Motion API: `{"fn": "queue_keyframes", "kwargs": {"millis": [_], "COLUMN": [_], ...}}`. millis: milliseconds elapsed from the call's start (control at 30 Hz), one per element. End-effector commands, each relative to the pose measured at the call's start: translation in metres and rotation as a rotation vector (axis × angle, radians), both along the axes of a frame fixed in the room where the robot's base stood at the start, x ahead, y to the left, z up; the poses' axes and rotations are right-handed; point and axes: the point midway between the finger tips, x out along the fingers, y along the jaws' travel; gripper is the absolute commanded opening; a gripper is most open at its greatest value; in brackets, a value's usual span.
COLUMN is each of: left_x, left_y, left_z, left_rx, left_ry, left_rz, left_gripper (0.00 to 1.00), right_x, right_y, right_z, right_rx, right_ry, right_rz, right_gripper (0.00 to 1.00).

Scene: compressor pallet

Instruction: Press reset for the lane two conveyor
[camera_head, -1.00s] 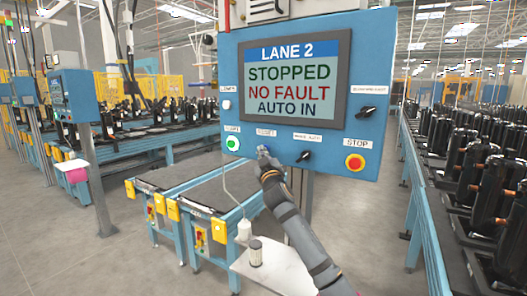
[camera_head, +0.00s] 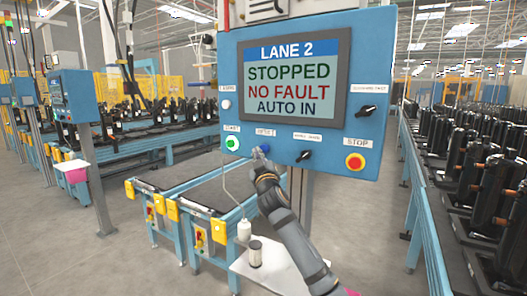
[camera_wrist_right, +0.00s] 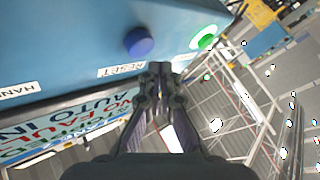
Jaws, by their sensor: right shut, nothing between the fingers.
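The blue control panel (camera_head: 222,60) carries a screen (camera_head: 294,80) reading LANE 2, STOPPED, NO FAULT, AUTO IN. The blue round button (camera_head: 266,149) beside the RESET label sits on the panel's lower edge; it shows plainly in the right wrist view (camera_wrist_right: 139,42), with the RESET label (camera_wrist_right: 122,70) near it. My right gripper (camera_head: 257,153) is shut and empty, just left of and below the blue button. Its closed fingertips also show in the right wrist view (camera_wrist_right: 160,69), beside the button and apart from it in that picture. My left gripper is not seen.
A green start button (camera_head: 232,143) is to the left of the blue one. A black selector (camera_head: 304,156) and a red stop button (camera_head: 355,162) are to the right. A small white table (camera_head: 275,268) with a bottle and a can stands below the panel.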

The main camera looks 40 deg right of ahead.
Motion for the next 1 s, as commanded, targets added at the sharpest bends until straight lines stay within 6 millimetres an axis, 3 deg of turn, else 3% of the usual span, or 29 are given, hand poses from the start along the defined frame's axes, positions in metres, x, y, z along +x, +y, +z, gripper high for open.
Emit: {"fn": "queue_keyframes", "kwargs": {"millis": [400, 1000], "left_x": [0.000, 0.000], "left_y": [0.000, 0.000], "left_z": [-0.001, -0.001], "left_rx": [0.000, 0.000], "left_ry": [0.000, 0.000], "left_rz": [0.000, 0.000], "left_gripper": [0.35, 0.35], "right_x": [-0.015, -0.016], "right_y": [0.036, 0.037], "right_z": [-0.001, 0.000], "right_rx": [0.001, 0.001], "right_ry": [0.000, 0.000], "right_rz": [0.000, -0.001], "right_gripper": [0.00, 0.00]}}
